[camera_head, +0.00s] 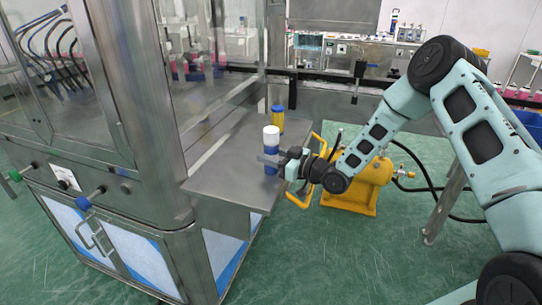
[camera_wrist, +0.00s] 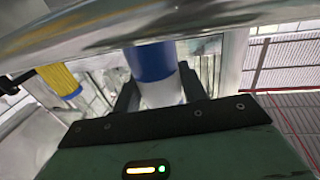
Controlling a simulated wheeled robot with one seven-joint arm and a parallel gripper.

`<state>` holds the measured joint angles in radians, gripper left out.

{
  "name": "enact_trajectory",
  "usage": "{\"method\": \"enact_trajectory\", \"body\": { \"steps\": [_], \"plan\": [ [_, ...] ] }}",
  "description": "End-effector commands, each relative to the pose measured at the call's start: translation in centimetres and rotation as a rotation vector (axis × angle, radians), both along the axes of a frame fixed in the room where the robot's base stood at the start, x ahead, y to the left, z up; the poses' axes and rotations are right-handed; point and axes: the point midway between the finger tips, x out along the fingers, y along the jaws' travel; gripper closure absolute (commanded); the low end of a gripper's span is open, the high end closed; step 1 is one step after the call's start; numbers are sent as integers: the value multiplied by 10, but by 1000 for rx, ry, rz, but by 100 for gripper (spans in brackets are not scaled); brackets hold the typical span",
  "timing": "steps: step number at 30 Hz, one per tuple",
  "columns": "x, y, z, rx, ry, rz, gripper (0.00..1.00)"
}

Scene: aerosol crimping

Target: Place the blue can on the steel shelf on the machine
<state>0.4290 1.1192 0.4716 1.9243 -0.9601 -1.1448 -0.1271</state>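The blue can (camera_head: 271,168), with a white top, is upright over the steel shelf (camera_head: 225,188) on the machine's side, near its right edge. Whether its base touches the shelf is hard to tell. My gripper (camera_head: 271,158) reaches in from the right, with its fingers around the can's middle. In the wrist view the blue can (camera_wrist: 152,65) sits between the two dark fingers (camera_wrist: 158,92), which appear to touch its sides. The can's far end is hidden there behind a metal edge.
A yellow can (camera_head: 277,120) stands behind the blue can on the shelf; it also shows in the wrist view (camera_wrist: 60,82). The machine's steel post (camera_head: 150,110) rises left of the shelf. A yellow floor unit (camera_head: 362,185) stands below my forearm. The shelf's front part is bare.

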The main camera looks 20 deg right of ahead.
Motion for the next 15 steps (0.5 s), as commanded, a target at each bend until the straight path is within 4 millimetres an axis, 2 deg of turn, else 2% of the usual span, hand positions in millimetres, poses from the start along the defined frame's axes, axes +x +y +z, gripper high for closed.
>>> {"method": "enact_trajectory", "body": {
  "steps": [1, 2, 13, 15],
  "plan": [
    [0, 0, 0, -1, 1, 0, 44],
    [0, 0, 0, -1, 1, 0, 39],
    [0, 0, 5, -1, 1, 0, 39],
    [-6, -7, 2, -2, 2, -1, 39]
  ]
}}
